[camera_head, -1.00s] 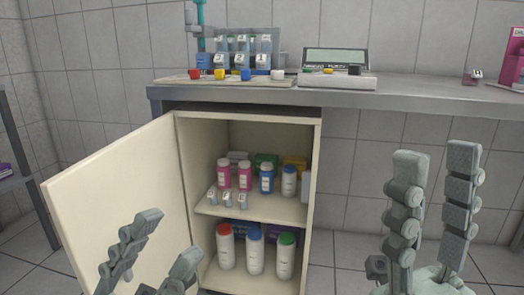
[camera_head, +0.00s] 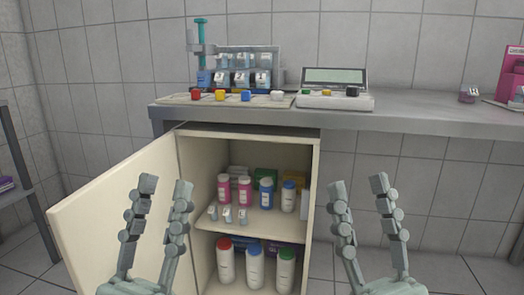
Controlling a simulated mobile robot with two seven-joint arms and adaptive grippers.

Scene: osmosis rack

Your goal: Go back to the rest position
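My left gripper (camera_head: 164,188) is raised at the lower left, in front of the open cabinet door (camera_head: 90,215). Its fingers point up, are apart and hold nothing. My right gripper (camera_head: 358,187) is raised at the lower right, just right of the cabinet (camera_head: 314,185) in the picture. Its fingers also point up, are apart and hold nothing. The two grippers stand roughly level with each other. The cabinet's lower left part is hidden behind my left gripper.
The cabinet's upper shelf (camera_head: 285,227) holds several bottles and small vials; the lower level holds larger bottles, including a red-capped one (camera_head: 225,262). On the bench (camera_head: 420,118) stand a rack (camera_head: 240,70), coloured caps and a device with a screen (camera_head: 335,88). A pink item (camera_head: 512,75) stands far right.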

